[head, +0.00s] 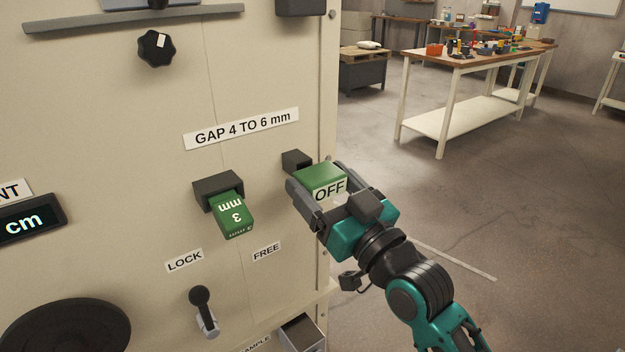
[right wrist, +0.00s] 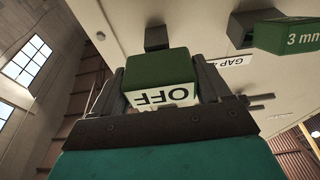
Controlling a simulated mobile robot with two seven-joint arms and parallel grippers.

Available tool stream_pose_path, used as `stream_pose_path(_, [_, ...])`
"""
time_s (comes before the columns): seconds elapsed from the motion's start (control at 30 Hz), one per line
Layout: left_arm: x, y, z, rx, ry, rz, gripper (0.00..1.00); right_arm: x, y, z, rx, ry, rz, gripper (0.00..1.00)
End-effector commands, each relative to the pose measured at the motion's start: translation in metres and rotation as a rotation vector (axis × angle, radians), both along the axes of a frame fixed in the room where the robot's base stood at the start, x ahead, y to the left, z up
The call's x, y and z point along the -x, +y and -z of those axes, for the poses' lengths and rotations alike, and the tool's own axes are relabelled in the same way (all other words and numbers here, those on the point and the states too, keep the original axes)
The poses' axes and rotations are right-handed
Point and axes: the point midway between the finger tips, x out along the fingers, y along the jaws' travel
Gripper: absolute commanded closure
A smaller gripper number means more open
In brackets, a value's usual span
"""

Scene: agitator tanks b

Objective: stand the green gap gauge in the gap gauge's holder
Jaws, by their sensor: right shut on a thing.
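A green block marked "3 mm" (head: 233,215), which looks like the gap gauge, sits in a dark holder (head: 218,188) on the cream panel, below the "GAP 4 TO 6 mm" label. It also shows in the right wrist view (right wrist: 290,37), sticking out from the panel. My right gripper (head: 319,186) is shut on another green block (head: 322,177) with a white face marked "OFF". A small dark block (head: 296,160) on the panel is right behind this one; I cannot tell whether they touch. My left gripper is out of view.
A black lever (head: 201,299) sits below, between the "LOCK" and "FREE" labels. A black star knob (head: 157,48) is above and a dark round wheel (head: 66,328) at lower left. A grey open box (head: 301,335) is low down. Open floor lies right of the panel.

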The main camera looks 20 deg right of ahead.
Motion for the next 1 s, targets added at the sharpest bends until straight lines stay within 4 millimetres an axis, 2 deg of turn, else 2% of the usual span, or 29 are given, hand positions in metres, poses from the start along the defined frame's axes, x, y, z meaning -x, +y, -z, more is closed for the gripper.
stream_pose_path(0.03, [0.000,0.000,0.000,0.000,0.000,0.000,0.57,0.000,0.000,-0.001,-0.001,-0.002,0.000,0.74])
stream_pose_path(0.13, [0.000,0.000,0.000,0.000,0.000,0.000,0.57,0.000,0.000,-0.001,-0.001,-0.002,0.000,0.84])
stream_pose_path(0.17, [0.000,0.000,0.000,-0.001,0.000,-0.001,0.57,0.000,0.000,-0.001,-0.001,-0.002,0.000,0.84])
stream_pose_path(0.33, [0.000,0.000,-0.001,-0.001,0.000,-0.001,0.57,0.006,-0.002,-0.001,0.001,-0.001,0.000,0.84])
stream_pose_path(0.8, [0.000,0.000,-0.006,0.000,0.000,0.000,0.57,0.042,-0.015,0.000,0.000,0.000,0.000,0.84])
stream_pose_path(1.0, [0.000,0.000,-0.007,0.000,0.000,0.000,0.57,0.049,-0.018,-0.001,-0.001,-0.002,0.000,0.84])
